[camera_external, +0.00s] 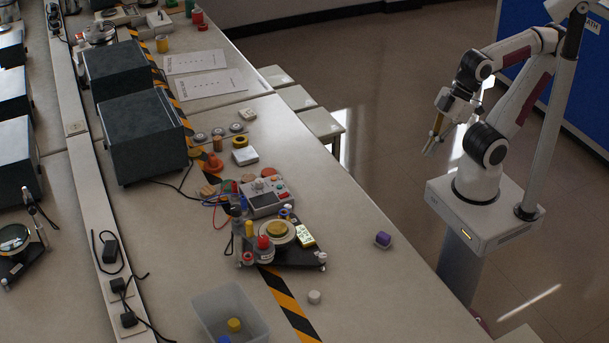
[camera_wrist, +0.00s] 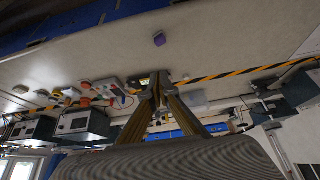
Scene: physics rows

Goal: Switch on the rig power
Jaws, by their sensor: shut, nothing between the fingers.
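The rig (camera_external: 290,258) is a dark base on the bench, carrying a cream disc with a yellow centre, a red knob and a small lit display (camera_external: 305,236). Just behind it stands a grey control box (camera_external: 265,197) with a dark screen and coloured buttons and wires beside it. I cannot tell which part is the power switch or its state. My gripper (camera_external: 430,148) is in the air beyond the bench's right edge, well apart from the rig. In the wrist view, its fingers (camera_wrist: 159,82) meet at the tips, shut and empty, and hide part of the bench items.
A purple block (camera_external: 383,240) lies near the bench's right edge. A clear bin (camera_external: 205,318) with coloured pieces stands in front, and a white cylinder (camera_external: 314,297) near the striped tape. Dark boxes (camera_external: 145,135) and a power strip (camera_external: 112,255) are at left. The bench's right side is mostly clear.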

